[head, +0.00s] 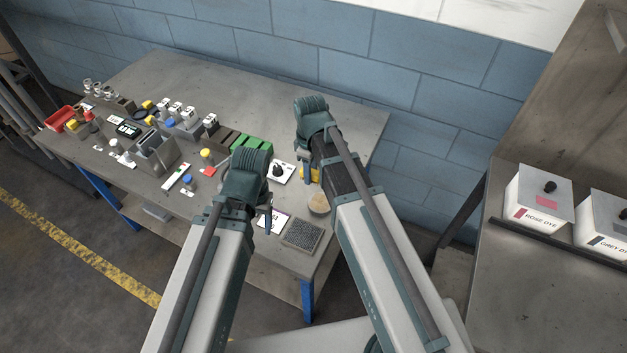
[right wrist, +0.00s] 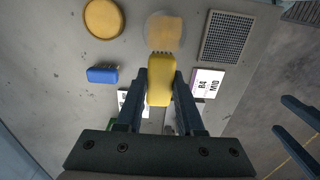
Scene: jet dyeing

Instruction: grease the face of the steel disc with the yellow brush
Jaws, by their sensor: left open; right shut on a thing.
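The yellow brush (right wrist: 160,82) is held between the fingers of my right gripper (right wrist: 160,95); its bristles point at the steel disc. It shows partly in the head view (head: 312,175), behind my right arm. The steel disc (right wrist: 150,42) lies on the bench just beyond the bristles, with a tan patch over the middle of its face. The disc (head: 319,205) looks tan in the head view. I cannot tell whether the bristles touch it. My left gripper (head: 268,218) is open and empty over the bench, left of the disc.
A grey grid mat (right wrist: 230,37) and a white card (right wrist: 207,82) lie right of the disc in the wrist view. A round orange-yellow item (right wrist: 103,18) and a blue block (right wrist: 102,75) lie left. Several bottles and trays crowd the bench's left (head: 150,130). The back right is clear.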

